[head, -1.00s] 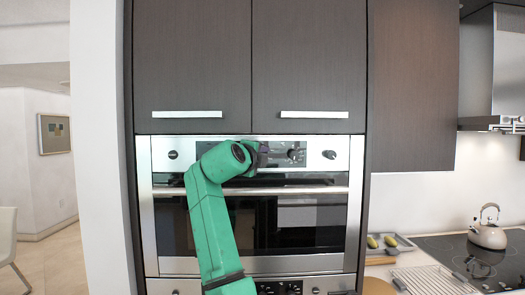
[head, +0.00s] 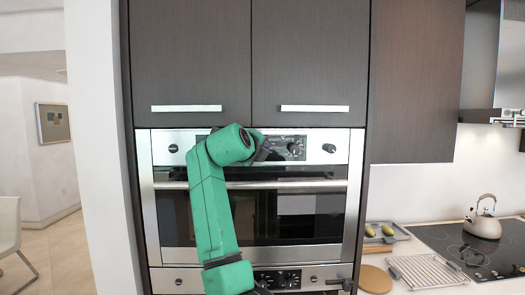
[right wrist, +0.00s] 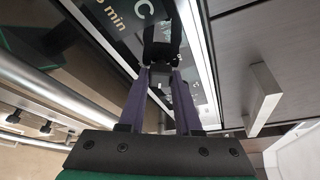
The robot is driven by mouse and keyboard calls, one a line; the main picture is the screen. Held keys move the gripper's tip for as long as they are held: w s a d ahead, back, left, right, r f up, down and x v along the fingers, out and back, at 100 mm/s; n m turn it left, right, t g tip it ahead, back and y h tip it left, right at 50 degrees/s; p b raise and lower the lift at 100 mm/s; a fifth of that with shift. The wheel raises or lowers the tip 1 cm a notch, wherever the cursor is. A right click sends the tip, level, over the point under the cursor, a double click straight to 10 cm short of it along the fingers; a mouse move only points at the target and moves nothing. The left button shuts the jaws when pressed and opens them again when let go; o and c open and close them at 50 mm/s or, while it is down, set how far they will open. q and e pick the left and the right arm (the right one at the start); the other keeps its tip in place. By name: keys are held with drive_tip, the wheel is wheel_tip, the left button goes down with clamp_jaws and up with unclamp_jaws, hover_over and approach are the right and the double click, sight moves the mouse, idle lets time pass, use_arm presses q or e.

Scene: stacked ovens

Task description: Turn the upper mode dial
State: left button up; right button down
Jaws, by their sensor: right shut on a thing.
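The upper oven's steel control panel (head: 159,146) has a black display section. My right arm comes up from below, and its gripper (head: 264,150) is at this section. In the right wrist view, my right gripper's two purple fingers (right wrist: 160,78) are closed on a dark dial (right wrist: 162,45) beside the printed "C" and "min". In the head view, the arm and gripper hide this dial and part of the display. Another round dial (head: 296,147) shows just right of the gripper. My left gripper is not in view.
Round knobs sit at the panel's left (head: 173,148) and right (head: 329,148). The upper oven's bar handle (head: 310,184) runs below the panel. Cabinet handles (head: 315,108) are above. A lower oven panel (head: 210,280) is at the bottom. A counter with a kettle (head: 484,218) stands at right.

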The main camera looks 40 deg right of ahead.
drive_tip(key=shift+f, duration=0.2)
drive_tip(key=c, duration=0.7)
unclamp_jaws()
drive_tip(key=shift+o, duration=0.5)
drive_tip(key=shift+r, duration=0.1)
drive_tip(key=b+v, duration=0.6)
drive_tip(key=v, duration=0.8)
drive_tip(key=shift+s, duration=0.2)
drive_tip(key=shift+a, duration=0.1)
